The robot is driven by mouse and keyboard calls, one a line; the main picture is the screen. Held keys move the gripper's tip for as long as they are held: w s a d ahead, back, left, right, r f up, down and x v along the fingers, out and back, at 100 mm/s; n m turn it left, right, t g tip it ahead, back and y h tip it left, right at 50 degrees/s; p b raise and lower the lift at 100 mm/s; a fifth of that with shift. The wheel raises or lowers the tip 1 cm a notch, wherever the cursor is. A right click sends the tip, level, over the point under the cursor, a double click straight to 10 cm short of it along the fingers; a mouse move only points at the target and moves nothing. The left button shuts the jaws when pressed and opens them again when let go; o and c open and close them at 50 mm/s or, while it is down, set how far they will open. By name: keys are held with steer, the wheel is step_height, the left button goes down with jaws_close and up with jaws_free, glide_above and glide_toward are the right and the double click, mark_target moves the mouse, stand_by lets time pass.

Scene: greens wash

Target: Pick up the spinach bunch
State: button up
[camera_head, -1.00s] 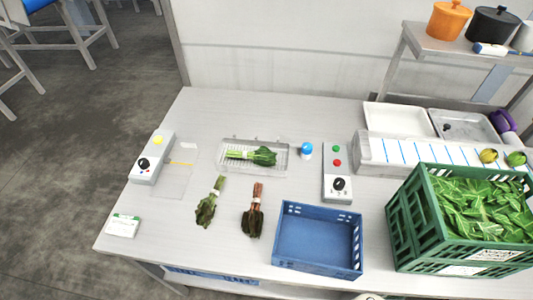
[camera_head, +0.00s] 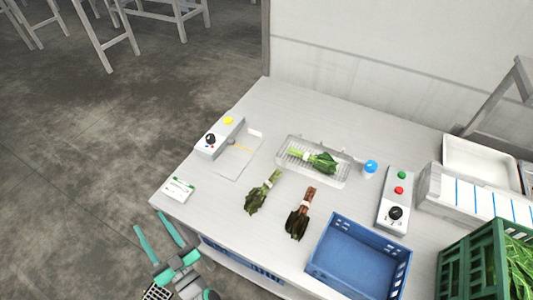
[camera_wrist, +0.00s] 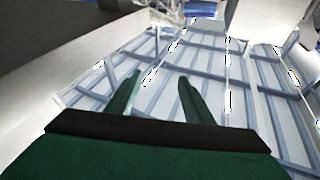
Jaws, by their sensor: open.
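Three leafy bunches show in the head view. One bunch (camera_head: 320,160) with pale green stems and a light band lies in a shallow clear tray (camera_head: 340,174). A second bunch (camera_head: 262,192), with green stems and dark leaves, lies on the table left of centre. A third bunch (camera_head: 300,214), with reddish stems and very dark leaves, lies right of it. Which one is spinach I cannot tell for sure. My gripper (camera_head: 149,221) is open and empty, off the table's front left edge, apart from all bunches. The wrist view shows its two spread fingers (camera_wrist: 160,80) and no bunch.
A blue crate (camera_head: 352,262) stands right of the bunches, with a green crate (camera_head: 470,268) of leaves beyond. Control boxes (camera_head: 220,138) (camera_head: 394,205), a blue-capped jar (camera_head: 370,168) and a small card box (camera_head: 178,189) stand on the table (camera_head: 220,205). Bare tabletop surrounds the two loose bunches.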

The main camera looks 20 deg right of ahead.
steer(key=w+a+r+n+g+y, duration=0.2)
steer(key=w+a+r+n+y, duration=0.3)
steer(key=w+a+r, duration=0.45)
steer(key=w+a+r+n+g+y, duration=0.2)
steer(key=w+a+r+n+y, duration=0.4)
steer(key=w+r, duration=0.55)
steer(key=w+r+n+g+y, duration=0.2)
steer(key=w+r+n+g, duration=0.2)
steer(key=r+n+g, duration=0.6)
steer(key=w+d+f+n+g+h, duration=0.1)
steer(key=d+f+n+h, duration=0.15)
steer(key=d+n, duration=0.45)
steer(key=w+d+f+n+h, duration=0.1)
steer(key=d+f+n+h, duration=0.15)
steer(key=d+n, duration=0.35)
steer(key=n+g+h, duration=0.5)
steer(key=n+h, duration=0.3)
steer(key=h, duration=0.7)
glide_above(311, 155)
step_height(311, 155, down, 15)
step_height(311, 155, down, 5)
steer(key=shift+w+a+r, duration=0.15)
steer(key=shift+f, duration=2.65)
